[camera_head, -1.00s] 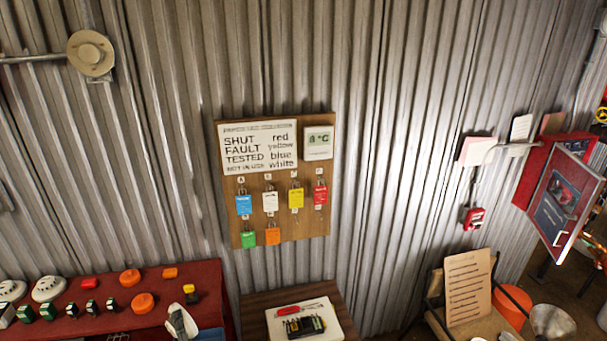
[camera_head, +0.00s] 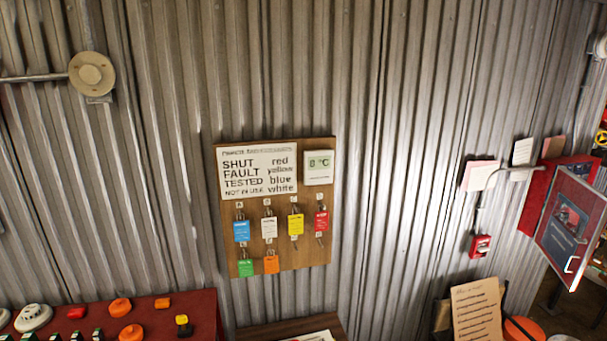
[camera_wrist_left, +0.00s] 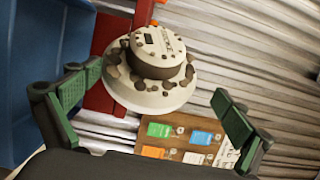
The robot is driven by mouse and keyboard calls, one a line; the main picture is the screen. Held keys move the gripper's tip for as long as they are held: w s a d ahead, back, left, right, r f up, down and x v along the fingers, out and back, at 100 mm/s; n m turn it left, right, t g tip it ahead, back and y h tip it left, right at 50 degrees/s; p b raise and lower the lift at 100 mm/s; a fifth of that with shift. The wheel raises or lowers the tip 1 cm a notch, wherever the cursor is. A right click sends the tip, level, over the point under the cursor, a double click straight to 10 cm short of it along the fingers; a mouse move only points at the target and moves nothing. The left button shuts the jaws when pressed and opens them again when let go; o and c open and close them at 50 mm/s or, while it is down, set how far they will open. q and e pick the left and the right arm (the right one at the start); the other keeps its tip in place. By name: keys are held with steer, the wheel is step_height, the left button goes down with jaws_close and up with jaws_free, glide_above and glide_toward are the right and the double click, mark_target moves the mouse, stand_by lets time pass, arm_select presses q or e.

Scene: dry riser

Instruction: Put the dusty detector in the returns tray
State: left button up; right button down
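The dusty detector (camera_wrist_left: 152,68), a round off-white unit with brown specks and a dark band, shows in the left wrist view. It lies between and beyond the green-padded fingers of my left gripper (camera_wrist_left: 155,108). My left gripper is not in the head view, and my right gripper is in neither view. I cannot identify the returns tray. A large blue surface (camera_wrist_left: 38,65) fills the left of the wrist view; I cannot tell what it is.
A red bench (camera_head: 190,318) at the head view's lower left holds a white detector (camera_head: 33,317) and orange items. A tag board (camera_head: 288,258) hangs on the corrugated wall. A wooden table (camera_head: 262,332) is cut off below. A red cabinet (camera_head: 548,180) stands open at right.

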arm_select(q)
steer(key=v, duration=1.2)
steer(key=shift+r, duration=0.1)
step_height(320, 180, down, 19)
steer(key=g+h, duration=0.3)
steer(key=s+f+n+g+h, duration=0.1)
steer(key=s+f+g, duration=0.15)
steer(key=f, duration=0.45)
steer(key=s+d+f+n+g+h, duration=0.1)
steer(key=s+f, duration=0.3)
steer(key=f, duration=0.4)
steer(key=s+f+n+g+h, duration=0.1)
steer(key=s+f, duration=0.2)
steer(key=f, duration=0.4)
steer(key=s+a+f+n+g+h, duration=0.1)
steer(key=s+f+n+g+h, duration=0.3)
steer(key=s+f, duration=1.35)
steer(key=s+a+f+n+g, duration=0.1)
steer(key=s+f, duration=0.1)
steer(key=s, duration=0.4)
steer(key=s+a+f+n+g+y, duration=0.1)
steer(key=s+f, duration=0.1)
steer(key=s, duration=0.5)
steer(key=s+a+f+n+g, duration=0.1)
steer(key=s, duration=0.5)
steer(key=shift+s+f+n+g, duration=0.2)
steer(key=shift+f+n+g, duration=0.15)
steer(key=shift+f+n, duration=0.05)
steer(key=shift+w, duration=0.1)
